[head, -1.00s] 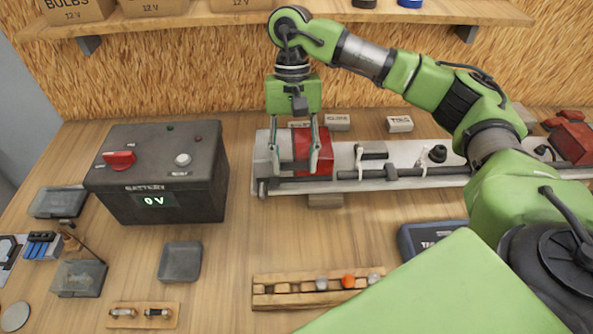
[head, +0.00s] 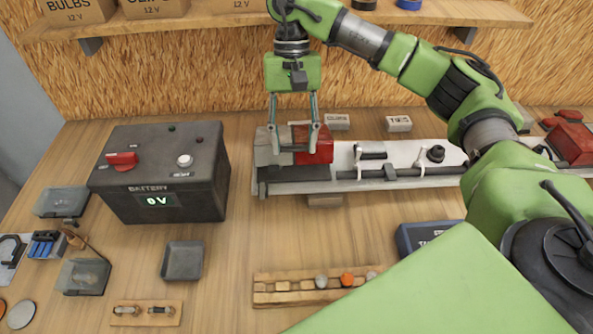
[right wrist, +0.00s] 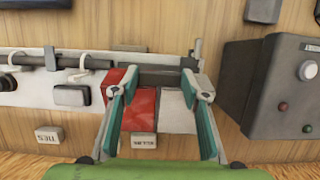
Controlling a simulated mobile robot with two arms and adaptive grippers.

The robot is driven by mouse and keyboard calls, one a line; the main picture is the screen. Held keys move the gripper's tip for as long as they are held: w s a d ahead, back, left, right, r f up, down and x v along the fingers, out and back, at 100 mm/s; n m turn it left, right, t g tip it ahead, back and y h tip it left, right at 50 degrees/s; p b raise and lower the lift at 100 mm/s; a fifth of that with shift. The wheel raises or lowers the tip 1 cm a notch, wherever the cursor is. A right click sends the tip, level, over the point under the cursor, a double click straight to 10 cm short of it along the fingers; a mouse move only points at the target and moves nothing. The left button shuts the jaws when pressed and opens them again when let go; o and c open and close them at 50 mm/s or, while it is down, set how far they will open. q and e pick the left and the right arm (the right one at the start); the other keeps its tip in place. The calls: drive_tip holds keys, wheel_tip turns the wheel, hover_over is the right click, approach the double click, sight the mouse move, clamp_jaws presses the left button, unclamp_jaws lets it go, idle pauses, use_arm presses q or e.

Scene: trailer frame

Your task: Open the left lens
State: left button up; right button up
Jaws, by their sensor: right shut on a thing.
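The left lens, a red and pale grey block (head: 320,147), sits at the left end of the white trailer frame (head: 345,160). Its red part is on the right in the head view and its grey part on the left. My right gripper (head: 294,148) reaches down over it with one finger on each side of the seam, and is shut on it with the fingers wide apart. In the right wrist view the red part (right wrist: 146,108) and the pale part (right wrist: 176,112) show between and beside the fingers (right wrist: 160,92). The exact contact is hard to see. My left gripper is out of view.
A battery box (head: 160,172) reading 0 V stands to the left. A grey tray (head: 182,260) and a wooden rack (head: 295,287) lie in front. A second red lens (head: 570,143) is at the far right. A shelf (head: 230,20) with boxes hangs above.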

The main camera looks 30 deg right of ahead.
drive_tip(key=shift+w+d+r+p, duration=0.25)
drive_tip(key=shift+w+r, duration=0.25)
drive_tip(key=shift+r, duration=0.15)
drive_tip(key=shift+w+d+r+p, duration=0.25)
drive_tip(key=shift+w+r, duration=0.25)
drive_tip(key=shift+r, duration=0.1)
drive_tip(key=shift+w+d+r+p, duration=0.35)
drive_tip(key=shift+w+r+p, duration=0.25)
drive_tip(key=shift+w, duration=0.1)
drive_tip(key=shift+w+d+r+p, duration=0.3)
drive_tip(key=shift+w+r+p, duration=0.25)
drive_tip(key=shift+w, duration=0.15)
drive_tip(key=shift+w+d, duration=0.1)
drive_tip(key=shift+w, duration=0.15)
drive_tip(key=shift+r, duration=0.1)
